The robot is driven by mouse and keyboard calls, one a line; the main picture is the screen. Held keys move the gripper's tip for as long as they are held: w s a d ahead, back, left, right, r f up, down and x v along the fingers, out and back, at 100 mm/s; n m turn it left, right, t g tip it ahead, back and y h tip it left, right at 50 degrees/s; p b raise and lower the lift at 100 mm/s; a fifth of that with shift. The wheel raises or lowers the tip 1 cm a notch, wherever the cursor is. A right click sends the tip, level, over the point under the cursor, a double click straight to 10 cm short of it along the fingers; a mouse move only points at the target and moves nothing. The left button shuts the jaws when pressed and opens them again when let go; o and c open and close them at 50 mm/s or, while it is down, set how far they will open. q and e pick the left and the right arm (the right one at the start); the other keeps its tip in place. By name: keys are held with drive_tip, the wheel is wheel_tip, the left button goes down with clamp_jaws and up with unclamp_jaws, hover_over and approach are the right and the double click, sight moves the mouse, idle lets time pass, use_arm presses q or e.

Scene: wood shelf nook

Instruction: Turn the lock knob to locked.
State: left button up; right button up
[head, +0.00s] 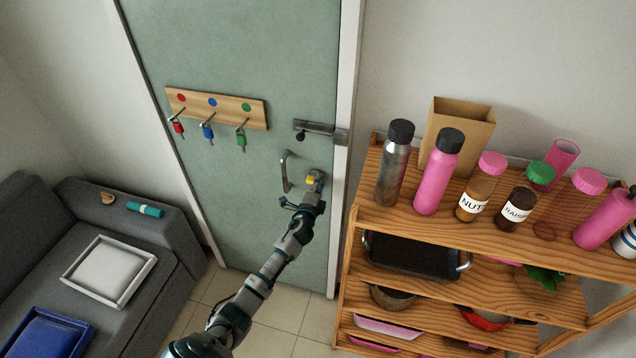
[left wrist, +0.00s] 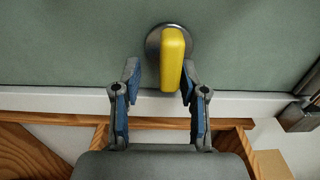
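The lock knob is a yellow bar on a round grey base, mounted on the green door (head: 240,60). In the left wrist view the yellow knob (left wrist: 172,60) points nearly along the line between my fingers, and its near end reaches the fingertips. In the head view the knob (head: 310,181) shows just beyond my left gripper (head: 304,196), which partly covers it. My left gripper (left wrist: 160,82) is open, with one blue-padded finger on each side of the knob's near end. A small gap shows on the left; the right finger is very close. My right gripper is out of view.
A metal door handle (head: 287,172) is left of the knob, and a latch (head: 318,129) is above it. A key rack (head: 215,107) hangs on the door. A wooden shelf (head: 480,235) with bottles and jars stands close on the right. A grey sofa (head: 75,235) is at the left.

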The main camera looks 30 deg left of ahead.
use_arm(q)
drive_tip(key=shift+r, duration=0.2)
drive_tip(key=v, duration=1.1)
drive_tip(key=shift+s+f, duration=0.15)
drive_tip(key=shift+s, duration=0.2)
drive_tip(key=shift+d, duration=0.1)
drive_tip(key=s+d+f+n+g+h, duration=0.1)
drive_tip(key=s+f+n+g, duration=0.3)
drive_tip(key=f, duration=0.8)
drive_tip(key=s+d+f+g, duration=0.1)
drive_tip(key=s+f, duration=0.4)
drive_tip(key=f, duration=0.8)
drive_tip(key=s+d+f+n+g+h, duration=0.1)
drive_tip(key=s+f+n+g, duration=0.3)
drive_tip(key=f, duration=0.8)
drive_tip(key=s+d+f+n+g+h, duration=0.1)
drive_tip(key=s+d+f+g, duration=0.25)
drive_tip(key=s+f, duration=1.15)
drive_tip(key=s+d+f+n+g, duration=0.2)
drive_tip(key=s+d+f, duration=0.1)
drive_tip(key=s, duration=0.9)
drive_tip(key=s+d+f+n+g+h, duration=0.1)
drive_tip(key=s+d+f+n+g, duration=0.1)
drive_tip(key=s, duration=1.1)
drive_tip(key=shift+s+d+f, duration=0.35)
drive_tip(key=shift+f, duration=0.1)
